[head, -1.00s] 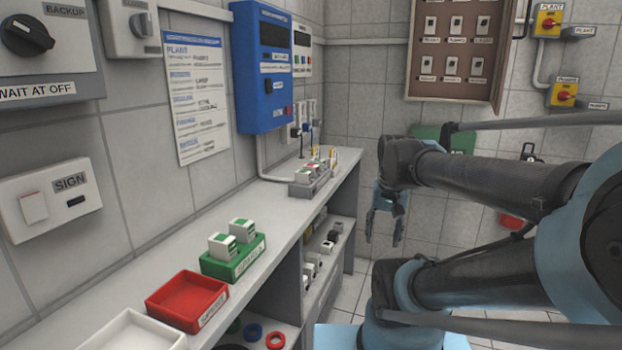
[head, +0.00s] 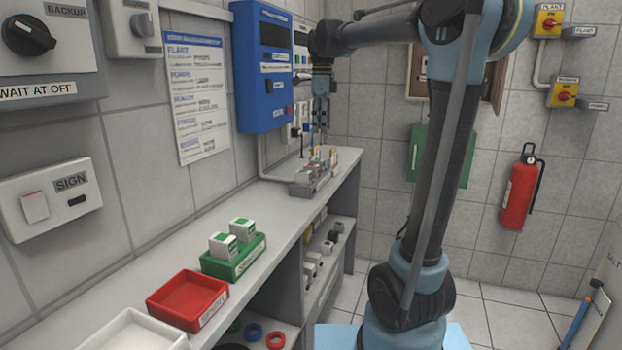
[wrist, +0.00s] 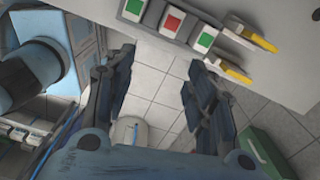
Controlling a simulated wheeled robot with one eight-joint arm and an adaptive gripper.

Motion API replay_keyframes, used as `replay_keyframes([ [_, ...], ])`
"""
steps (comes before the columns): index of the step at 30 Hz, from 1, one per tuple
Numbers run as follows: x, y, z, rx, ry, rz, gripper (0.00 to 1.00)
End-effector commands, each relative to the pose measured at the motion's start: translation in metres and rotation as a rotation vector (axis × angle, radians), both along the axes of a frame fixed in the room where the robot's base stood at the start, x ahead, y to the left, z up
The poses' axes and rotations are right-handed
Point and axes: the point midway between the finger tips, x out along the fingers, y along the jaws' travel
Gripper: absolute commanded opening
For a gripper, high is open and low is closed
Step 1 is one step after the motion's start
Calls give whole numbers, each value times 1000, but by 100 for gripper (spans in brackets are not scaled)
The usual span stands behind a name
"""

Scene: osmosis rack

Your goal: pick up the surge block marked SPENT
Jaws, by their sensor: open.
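A grey rack (head: 312,187) stands at the far end of the counter and holds several small white blocks. In the wrist view, a white block with a red window (wrist: 173,22) sits between two blocks with green windows, one to its left (wrist: 134,8) and one to its right (wrist: 204,40). I cannot read SPENT on any of them. My gripper (head: 320,138) points down above the rack in the head view, apart from the blocks. In the wrist view it (wrist: 161,65) is open and empty, with the blocks beyond its fingertips.
A green tray (head: 246,263) with two white blocks, an empty red tray (head: 188,301) and a white tray (head: 137,330) stand on the near counter. A blue wall panel (head: 262,68) is close to my gripper. Yellow items (wrist: 236,72) stick out beside the blocks.

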Motion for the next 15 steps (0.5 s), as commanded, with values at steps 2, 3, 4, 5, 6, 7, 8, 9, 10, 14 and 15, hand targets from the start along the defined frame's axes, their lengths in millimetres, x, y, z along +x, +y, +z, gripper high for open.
replay_keyframes([
  [2,12,14,7,-2,8,-72,50],
  [3,17,19,9,-3,11,-102,50],
  [4,19,23,11,-3,13,-123,50],
  [5,22,25,12,-4,14,-140,50],
  [6,24,28,14,-4,16,-158,50],
  [7,25,29,14,-5,17,-169,50],
  [8,26,30,14,-5,18,-177,50],
  [9,27,32,12,-5,18,-184,50],
  [10,27,32,10,-5,19,-188,50],
  [14,27,32,-9,-5,19,-190,50],
  [15,27,32,-16,-5,19,-190,50],
])
